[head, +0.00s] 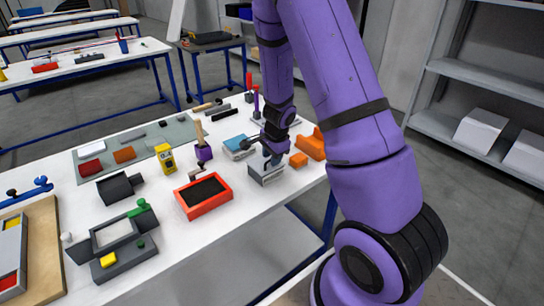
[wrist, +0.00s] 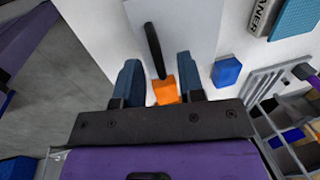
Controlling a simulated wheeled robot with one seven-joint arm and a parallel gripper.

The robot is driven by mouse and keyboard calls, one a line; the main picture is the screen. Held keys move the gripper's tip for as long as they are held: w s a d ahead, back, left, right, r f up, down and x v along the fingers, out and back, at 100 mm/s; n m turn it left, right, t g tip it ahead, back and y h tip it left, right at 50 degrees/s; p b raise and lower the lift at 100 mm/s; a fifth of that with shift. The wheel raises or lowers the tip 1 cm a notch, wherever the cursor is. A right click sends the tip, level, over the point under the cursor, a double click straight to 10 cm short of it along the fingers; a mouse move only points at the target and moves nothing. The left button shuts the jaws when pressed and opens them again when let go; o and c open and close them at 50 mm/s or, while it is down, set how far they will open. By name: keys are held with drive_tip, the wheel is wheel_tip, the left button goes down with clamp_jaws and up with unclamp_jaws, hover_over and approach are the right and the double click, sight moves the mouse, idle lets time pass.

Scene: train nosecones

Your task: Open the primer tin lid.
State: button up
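My gripper (head: 272,156) is low over a small grey box (head: 266,174) near the right end of the white table; I take this box to be the primer tin. In the wrist view, my gripper's two blue-grey fingers (wrist: 160,82) stand apart. A pale grey flat panel (wrist: 185,25) with a dark bar (wrist: 154,48) lies ahead of them; I cannot tell whether it is the lid. An orange block (wrist: 165,92) shows in the gap between the fingers, not visibly gripped. Contact with the tin is hidden.
Orange pieces (head: 311,146) stand right of the box, near the table's end. A blue-topped item (head: 238,146) and a red tray (head: 203,194) stand to its left. The wrist view shows a blue block (wrist: 227,71) and a grey rack (wrist: 262,98) on the right.

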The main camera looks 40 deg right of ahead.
clamp_jaws()
